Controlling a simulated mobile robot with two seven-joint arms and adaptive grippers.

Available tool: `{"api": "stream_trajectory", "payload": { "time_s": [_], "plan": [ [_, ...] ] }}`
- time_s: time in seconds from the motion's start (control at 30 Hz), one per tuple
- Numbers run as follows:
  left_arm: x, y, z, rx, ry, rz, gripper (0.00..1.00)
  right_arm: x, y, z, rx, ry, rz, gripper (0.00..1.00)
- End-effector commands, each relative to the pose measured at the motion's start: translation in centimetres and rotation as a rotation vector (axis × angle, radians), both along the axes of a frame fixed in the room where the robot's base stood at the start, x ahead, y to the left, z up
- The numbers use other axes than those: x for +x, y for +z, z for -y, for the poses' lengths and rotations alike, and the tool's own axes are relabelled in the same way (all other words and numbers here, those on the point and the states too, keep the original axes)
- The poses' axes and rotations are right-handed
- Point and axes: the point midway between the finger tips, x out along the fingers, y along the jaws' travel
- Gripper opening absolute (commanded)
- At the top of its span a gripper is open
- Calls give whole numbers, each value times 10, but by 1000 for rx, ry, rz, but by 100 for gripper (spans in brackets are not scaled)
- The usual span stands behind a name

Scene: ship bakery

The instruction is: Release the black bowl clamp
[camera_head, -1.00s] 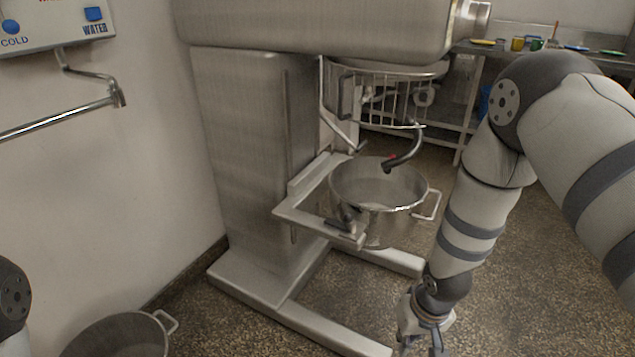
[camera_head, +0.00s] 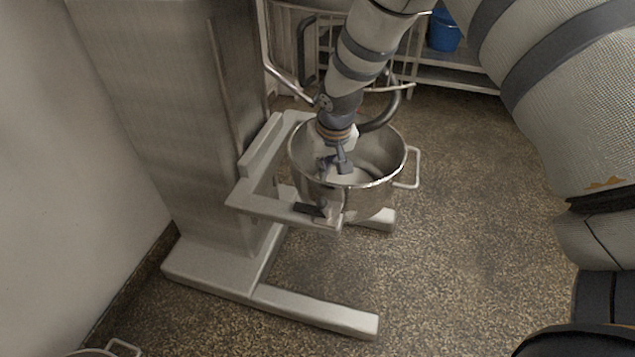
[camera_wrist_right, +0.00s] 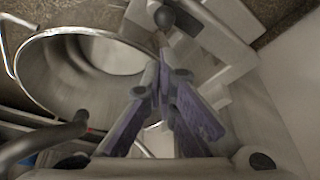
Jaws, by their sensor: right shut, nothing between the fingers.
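The black bowl clamp (camera_head: 310,210) sits on the front end of the mixer's bowl support arm (camera_head: 265,205), beside the metal bowl (camera_head: 375,200). My right gripper (camera_head: 343,168) is shut and empty, just above the near part of the bowl, a little up and right of the clamp in the head view. The bowl (camera_wrist_right: 45,75) lies at left there. My left gripper is out of view.
The mixer column (camera_head: 165,120) stands at left, with its base leg (camera_head: 315,310) along the floor. A bowl handle (camera_head: 415,168) sticks out at right. The floor at right is open.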

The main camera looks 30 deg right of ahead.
Motion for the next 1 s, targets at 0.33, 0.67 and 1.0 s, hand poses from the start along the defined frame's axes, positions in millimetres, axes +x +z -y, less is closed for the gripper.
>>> {"api": "stream_trajectory", "payload": {
  "time_s": [0.33, 0.67, 1.0],
  "plan": [
    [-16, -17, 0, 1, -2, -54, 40, 15, -63, 4, 0, 1, -9, 0],
    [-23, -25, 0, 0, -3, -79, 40, 28, -95, 8, 1, 0, -2, 0],
    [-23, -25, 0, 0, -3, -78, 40, 29, -95, 8, 0, 0, 0, 0]
  ]
}}
